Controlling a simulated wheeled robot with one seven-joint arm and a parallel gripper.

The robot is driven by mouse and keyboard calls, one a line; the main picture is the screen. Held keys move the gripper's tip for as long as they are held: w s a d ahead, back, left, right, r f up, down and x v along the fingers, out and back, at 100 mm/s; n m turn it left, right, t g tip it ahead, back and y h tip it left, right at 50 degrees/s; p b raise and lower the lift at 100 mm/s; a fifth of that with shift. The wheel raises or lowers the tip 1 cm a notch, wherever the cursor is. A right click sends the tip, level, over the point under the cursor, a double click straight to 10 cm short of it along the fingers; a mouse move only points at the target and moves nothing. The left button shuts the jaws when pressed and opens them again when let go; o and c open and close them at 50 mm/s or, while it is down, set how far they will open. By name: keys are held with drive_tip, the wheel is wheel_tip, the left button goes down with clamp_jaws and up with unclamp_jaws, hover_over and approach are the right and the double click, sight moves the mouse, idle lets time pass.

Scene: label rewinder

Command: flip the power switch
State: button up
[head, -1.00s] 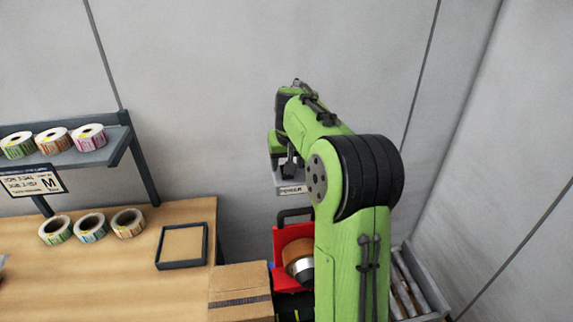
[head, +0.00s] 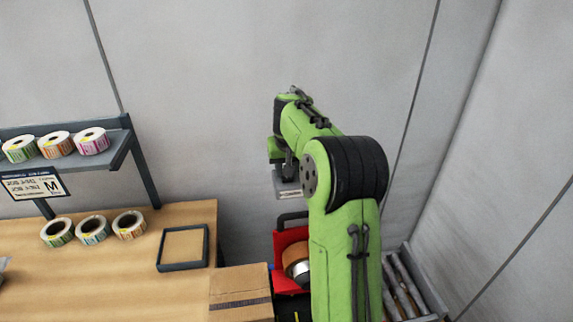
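No power switch can be made out in the head view. My green arm rises from the bottom of the picture and bends over toward the back wall. A grey labelled part (head: 287,188) at its far end looks like the body of my gripper, hanging down. No fingertips can be made out, so its opening does not show. Below it stands a red object (head: 291,238) with a dark handle on top. A brown and silver roll (head: 296,259) shows at its front. My arm covers its right side.
A wooden table (head: 120,275) with label rolls (head: 93,230) and a dark-framed tray (head: 184,248) is at left, under a shelf (head: 115,150). A cardboard box (head: 240,290) is left of the red object. A grey bin (head: 430,290) stands right of my arm, near the walls.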

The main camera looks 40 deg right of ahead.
drive_tip(key=shift+w+r+g+p, duration=0.1)
drive_tip(key=shift+r+g+p, duration=0.05)
drive_tip(key=shift+g+p, duration=0.35)
drive_tip(key=shift+w+d+f+g+y+b, duration=0.2)
drive_tip(key=shift+w+f+g+y+b, duration=0.1)
drive_tip(key=shift+g+y, duration=0.1)
drive_tip(key=shift+s+r, duration=0.1)
drive_tip(key=shift+s, duration=0.05)
drive_tip(key=o, duration=1.1)
drive_tip(key=shift+c, duration=0.2)
wheel_tip(320, 180, up, 12)
drive_tip(key=s, duration=0.1)
drive_tip(key=shift+s+a, duration=0.2)
drive_tip(key=shift+a, duration=0.15)
